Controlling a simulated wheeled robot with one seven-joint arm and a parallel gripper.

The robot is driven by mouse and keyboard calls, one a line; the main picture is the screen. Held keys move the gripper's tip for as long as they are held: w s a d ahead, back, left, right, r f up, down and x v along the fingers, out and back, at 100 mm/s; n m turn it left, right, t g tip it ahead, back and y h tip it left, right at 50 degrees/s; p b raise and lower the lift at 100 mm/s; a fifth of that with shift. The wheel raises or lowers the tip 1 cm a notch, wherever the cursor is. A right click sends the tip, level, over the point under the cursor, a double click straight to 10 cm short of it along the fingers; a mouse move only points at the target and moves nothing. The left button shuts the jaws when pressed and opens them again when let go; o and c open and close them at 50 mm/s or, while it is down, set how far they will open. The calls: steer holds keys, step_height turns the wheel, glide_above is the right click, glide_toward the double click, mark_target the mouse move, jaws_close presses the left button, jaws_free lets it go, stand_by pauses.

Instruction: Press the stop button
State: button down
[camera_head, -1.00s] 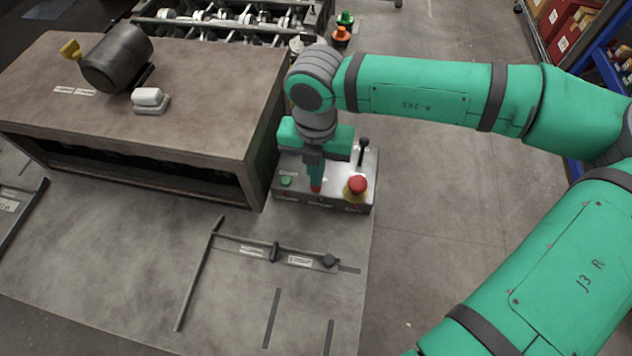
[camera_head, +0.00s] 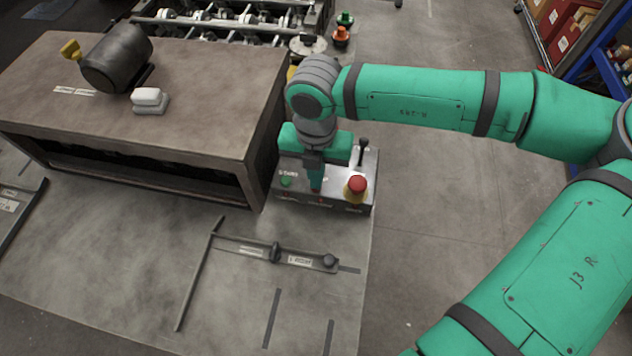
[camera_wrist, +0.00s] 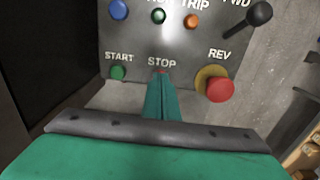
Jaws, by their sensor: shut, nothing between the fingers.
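The control box (camera_head: 325,206) stands at the right end of the machine. In the wrist view its panel (camera_wrist: 140,50) carries a STOP label. The red stop button (camera_wrist: 162,72) shows only as a sliver below that label, mostly hidden behind my fingertips. My gripper (camera_head: 315,187) is shut and empty, pointing down at the panel's front middle. Its fingertips (camera_wrist: 162,78) are right at the stop button. I cannot tell whether they touch it or whether it is pressed in.
A green START button (camera_wrist: 118,72) lies left of my fingers. A large red mushroom button (camera_wrist: 220,89) on a yellow base is to the right. A black lever (camera_head: 363,150) stands behind it. The big machine housing (camera_head: 200,130) borders the box on the left.

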step_height(320, 180, up, 7)
stand_by(1.0)
stand_by(0.8)
